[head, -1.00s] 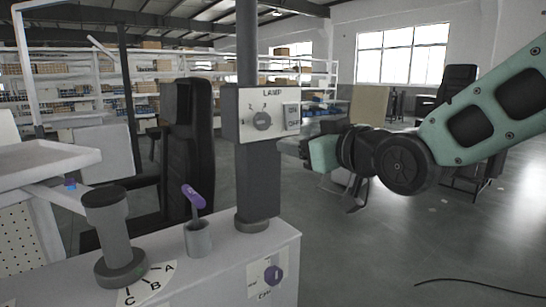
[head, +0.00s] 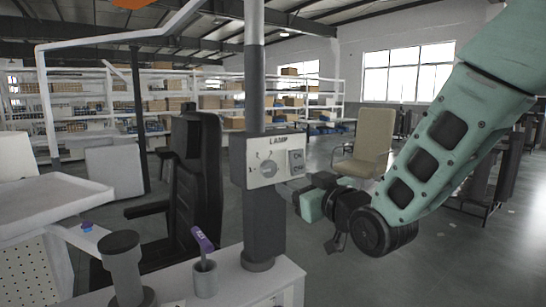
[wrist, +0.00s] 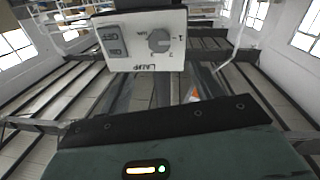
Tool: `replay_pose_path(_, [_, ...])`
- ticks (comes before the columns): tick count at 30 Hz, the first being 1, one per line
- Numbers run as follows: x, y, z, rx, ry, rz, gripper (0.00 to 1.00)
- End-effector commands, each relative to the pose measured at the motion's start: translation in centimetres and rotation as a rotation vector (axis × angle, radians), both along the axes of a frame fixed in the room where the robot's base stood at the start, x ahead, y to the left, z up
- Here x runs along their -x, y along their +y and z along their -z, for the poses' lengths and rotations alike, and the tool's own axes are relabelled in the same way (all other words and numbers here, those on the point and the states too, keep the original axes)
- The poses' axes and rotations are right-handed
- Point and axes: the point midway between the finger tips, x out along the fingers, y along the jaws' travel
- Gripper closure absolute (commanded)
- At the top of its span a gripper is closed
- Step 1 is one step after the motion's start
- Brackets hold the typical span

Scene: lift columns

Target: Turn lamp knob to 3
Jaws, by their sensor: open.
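The white LAMP panel (head: 240,178) is mounted on a dark grey column. Its round grey knob (head: 268,168) sits left of a grey switch block (head: 297,162). In the wrist view the panel (wrist: 130,62) appears upside down at the top, with the knob (wrist: 159,40) right of centre and small numerals around it. The number its pointer marks is too small to tell. My gripper (head: 306,194) is right of and slightly below the panel in the head view, open and apart from the knob. Its fingers are hard to make out; the wrist view shows mainly its housing.
A beige chair (head: 371,143) is behind my arm. Open floor lies to the right.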

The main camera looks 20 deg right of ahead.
Motion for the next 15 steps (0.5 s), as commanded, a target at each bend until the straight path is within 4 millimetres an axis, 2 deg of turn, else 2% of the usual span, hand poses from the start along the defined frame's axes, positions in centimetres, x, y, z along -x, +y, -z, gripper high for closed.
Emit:
replay_pose_path(1, [-0.2, 0.1, -0.5, 0.001, 0.006, 0.0, 0.35])
replay_pose_path(15, [-3.3, 0.7, -0.5, 0.002, 0.005, 0.0, 0.35])
